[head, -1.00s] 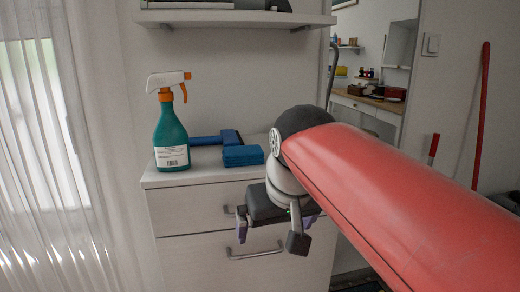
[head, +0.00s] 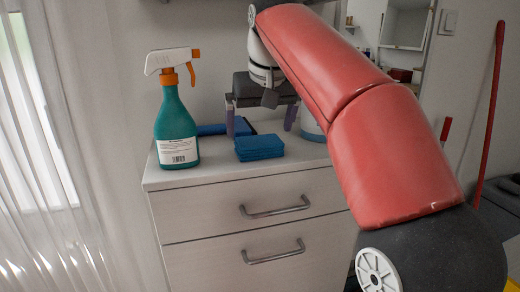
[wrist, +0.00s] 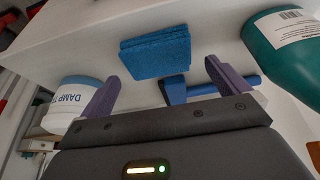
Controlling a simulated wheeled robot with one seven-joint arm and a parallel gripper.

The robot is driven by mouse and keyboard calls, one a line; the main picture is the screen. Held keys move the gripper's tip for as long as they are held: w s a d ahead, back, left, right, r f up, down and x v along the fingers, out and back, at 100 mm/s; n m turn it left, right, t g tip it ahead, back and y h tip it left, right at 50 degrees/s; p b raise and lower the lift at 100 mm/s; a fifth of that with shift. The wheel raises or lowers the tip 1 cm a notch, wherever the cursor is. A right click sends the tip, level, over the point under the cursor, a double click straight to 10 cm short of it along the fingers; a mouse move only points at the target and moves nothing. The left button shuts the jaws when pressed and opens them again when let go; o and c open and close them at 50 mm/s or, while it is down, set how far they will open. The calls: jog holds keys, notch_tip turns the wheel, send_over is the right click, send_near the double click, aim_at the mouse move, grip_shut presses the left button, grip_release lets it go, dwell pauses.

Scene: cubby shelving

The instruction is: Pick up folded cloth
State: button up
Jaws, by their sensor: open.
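The folded cloth (head: 259,147) is a blue, layered square lying flat on the white cabinet top near its front edge. It also shows in the wrist view (wrist: 156,53), ahead of the fingers and roughly between their lines. My gripper (head: 262,125) is open and empty above the cabinet top, behind the cloth in the head view. Its two purple fingers show in the wrist view (wrist: 164,83), apart from the cloth.
A teal spray bottle (head: 176,125) with an orange and white head stands left of the cloth. A blue-handled tool (wrist: 213,89) lies behind the cloth. A white and blue tub (wrist: 68,103) labelled "DAMP" stands close beside one finger. The cabinet has drawers with handles (head: 275,211).

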aim_at(259, 140)
jog(key=b+x, duration=0.1)
jog(key=x, duration=0.3)
jog(key=shift+w+d+f, duration=0.1)
jog(key=shift+w+f, duration=0.15)
jog(key=shift+f, duration=0.05)
jog(key=shift+c, duration=0.4)
jog(key=c, duration=0.7)
jog(key=shift+o, duration=0.2)
jog(key=shift+r, duration=0.15)
